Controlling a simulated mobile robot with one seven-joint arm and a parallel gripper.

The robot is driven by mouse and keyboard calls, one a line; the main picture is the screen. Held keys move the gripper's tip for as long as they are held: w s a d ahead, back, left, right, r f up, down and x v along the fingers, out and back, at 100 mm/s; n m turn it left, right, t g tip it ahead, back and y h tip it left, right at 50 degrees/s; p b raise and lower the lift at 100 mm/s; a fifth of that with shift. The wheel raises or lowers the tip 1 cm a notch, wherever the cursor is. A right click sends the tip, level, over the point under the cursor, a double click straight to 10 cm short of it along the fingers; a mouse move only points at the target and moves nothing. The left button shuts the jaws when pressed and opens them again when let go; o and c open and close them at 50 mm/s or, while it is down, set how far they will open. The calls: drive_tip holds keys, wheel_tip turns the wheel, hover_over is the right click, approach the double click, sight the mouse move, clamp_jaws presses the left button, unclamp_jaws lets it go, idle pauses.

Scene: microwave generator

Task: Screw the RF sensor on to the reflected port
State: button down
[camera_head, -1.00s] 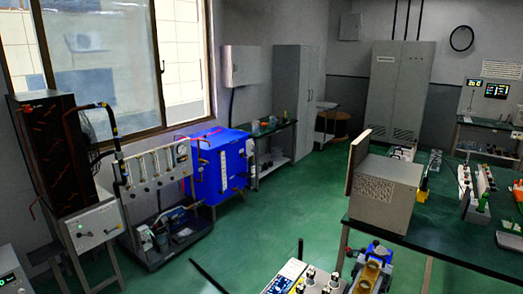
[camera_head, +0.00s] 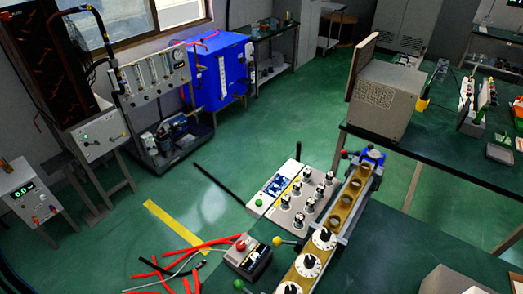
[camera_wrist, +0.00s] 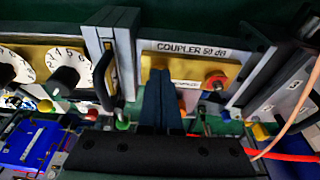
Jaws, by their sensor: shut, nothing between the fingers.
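My gripper (camera_wrist: 160,80) is shut and empty in the wrist view; the head view does not show it. Its dark fingertips lie in front of a brass coupler plate (camera_wrist: 232,63) labelled "COUPLER 50 dB" and hide part of it. A red round fitting (camera_wrist: 215,81) sits on the plate, to the right of the fingers. A yellowish fitting (camera_wrist: 159,62) shows just above the fingertips. I cannot tell which fitting is the reflected port. I cannot make out the RF sensor for certain. A pale orange cable (camera_wrist: 292,118) runs down the right side.
A black handle (camera_wrist: 104,80) stands close left of the fingers, beside white numbered dials (camera_wrist: 68,65). In the head view, a long brass rig (camera_head: 343,211) with white dials lies near a knobbed panel (camera_head: 297,196) and a red-button box (camera_head: 247,257). Red cables (camera_head: 187,246) lie left of it.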

drive_tip(key=shift+a, duration=0.2)
drive_tip(key=shift+s+d, duration=0.15)
drive_tip(key=shift+d, duration=0.15)
drive_tip(key=a+p+v, duration=0.1)
drive_tip(key=p+v, duration=0.4)
drive_tip(key=p, duration=0.1)
drive_tip(key=shift+w+r, duration=0.25)
drive_tip(key=shift+r, duration=0.3)
drive_tip(key=shift+d, duration=0.1)
